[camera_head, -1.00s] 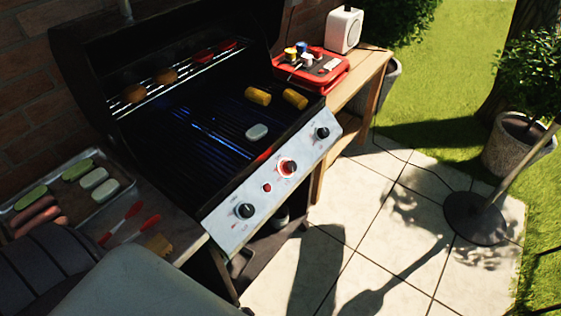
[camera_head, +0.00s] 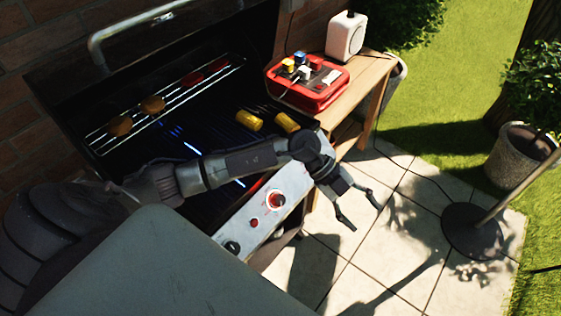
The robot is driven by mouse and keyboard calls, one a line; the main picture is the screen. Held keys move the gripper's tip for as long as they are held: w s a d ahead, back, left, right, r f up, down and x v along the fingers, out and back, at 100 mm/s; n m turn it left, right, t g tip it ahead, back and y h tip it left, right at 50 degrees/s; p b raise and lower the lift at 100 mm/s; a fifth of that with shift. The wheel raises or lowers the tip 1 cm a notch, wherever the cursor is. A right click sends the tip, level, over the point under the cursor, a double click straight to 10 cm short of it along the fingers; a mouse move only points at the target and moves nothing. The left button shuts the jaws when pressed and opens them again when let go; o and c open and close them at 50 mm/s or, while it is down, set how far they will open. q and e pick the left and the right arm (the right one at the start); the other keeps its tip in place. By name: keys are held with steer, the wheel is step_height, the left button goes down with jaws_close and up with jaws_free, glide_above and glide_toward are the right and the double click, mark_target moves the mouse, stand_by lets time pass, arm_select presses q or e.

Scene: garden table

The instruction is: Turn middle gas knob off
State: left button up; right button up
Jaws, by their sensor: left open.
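The middle gas knob (camera_head: 276,200) sits on the silver front panel (camera_head: 250,212) of the grill, with a red glowing ring around it. Another black knob (camera_head: 232,247) shows at the panel's lower left end. The knob at the right end is hidden behind my left arm. My left gripper (camera_head: 363,214) is open and empty. It hangs over the patio to the right of the middle knob, clear of the panel, with its fingers pointing down and right. My right gripper is not in view.
The grill lid (camera_head: 150,40) is open. Corn (camera_head: 249,120) and other food lie on the grates. A red tray (camera_head: 312,90) and a white box-like device (camera_head: 346,36) stand on the wooden side table (camera_head: 366,72). The patio (camera_head: 385,262) in front is open.

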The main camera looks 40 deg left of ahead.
arm_select(q)
steer(key=a+f+g+y, duration=0.1)
steer(key=a+y, duration=0.6)
steer(key=a, duration=0.6)
steer(key=n+y+p, duration=0.1)
steer(key=n+y, duration=0.2)
steer(key=y, duration=0.1)
glide_toward(280, 199)
steer(key=shift+g, duration=0.3)
steer(key=f+p, duration=0.1)
steer(key=f, duration=0.2)
steer(key=f+p, duration=0.1)
steer(key=f, duration=0.2)
steer(key=f+p, duration=0.1)
steer(key=f, duration=0.2)
steer(key=shift+s+a+f, duration=0.1)
steer(key=shift+s+f, duration=0.2)
steer(key=shift+f, duration=0.05)
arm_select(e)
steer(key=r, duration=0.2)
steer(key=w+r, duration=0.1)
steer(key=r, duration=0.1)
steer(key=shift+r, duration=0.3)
